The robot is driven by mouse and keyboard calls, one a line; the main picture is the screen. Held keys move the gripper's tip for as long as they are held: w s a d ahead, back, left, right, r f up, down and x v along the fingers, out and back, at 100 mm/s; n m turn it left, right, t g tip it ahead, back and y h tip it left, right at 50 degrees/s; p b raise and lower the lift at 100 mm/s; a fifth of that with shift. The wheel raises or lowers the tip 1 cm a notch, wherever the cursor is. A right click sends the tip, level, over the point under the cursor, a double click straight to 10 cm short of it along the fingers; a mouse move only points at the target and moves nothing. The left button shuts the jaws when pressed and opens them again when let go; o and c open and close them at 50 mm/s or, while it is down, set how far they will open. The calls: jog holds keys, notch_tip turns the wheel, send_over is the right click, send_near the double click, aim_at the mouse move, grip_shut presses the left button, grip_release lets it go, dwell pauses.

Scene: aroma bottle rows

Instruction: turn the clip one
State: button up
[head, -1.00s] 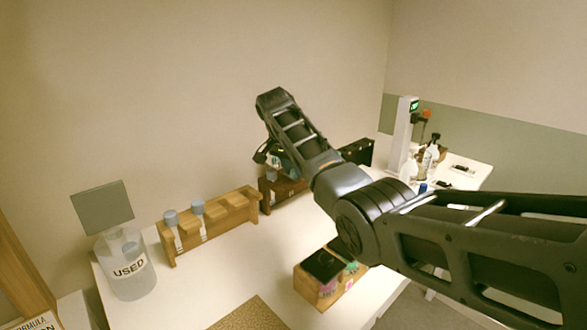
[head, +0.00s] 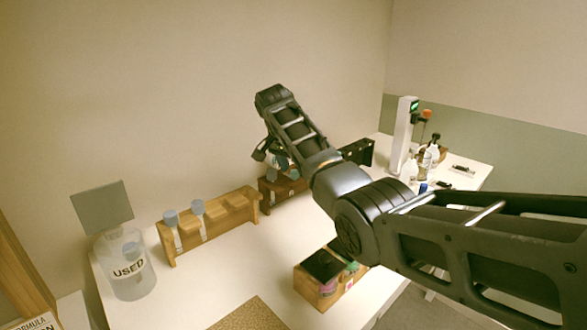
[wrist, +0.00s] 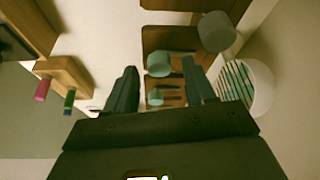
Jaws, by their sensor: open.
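My gripper (wrist: 161,90) is open, with its two dark fingers apart in the wrist view. Between and beyond them are a teal cap (wrist: 158,64) and a second teal cap (wrist: 155,97) at a brown rack (wrist: 180,42). I cannot tell whether the fingers touch either one. A grey cap (wrist: 217,32) is at upper right, beyond the right finger. In the head view my gripper (head: 268,150) is small and partly hidden by my arm, above the dark brown rack (head: 268,196). I cannot make out which piece is the clip.
A light wooden rack (head: 232,203) with two grey-capped bottles stands left, near a jar marked USED (head: 132,272). A wooden box (head: 322,288) sits in front. A white tower (head: 402,135) and bottles stand at right. The white table's (head: 215,272) middle is mostly bare.

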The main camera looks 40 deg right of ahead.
jog(key=b+v, duration=0.1)
jog(key=v, duration=0.6)
jog(key=shift+s, duration=0.1)
dwell(0.4)
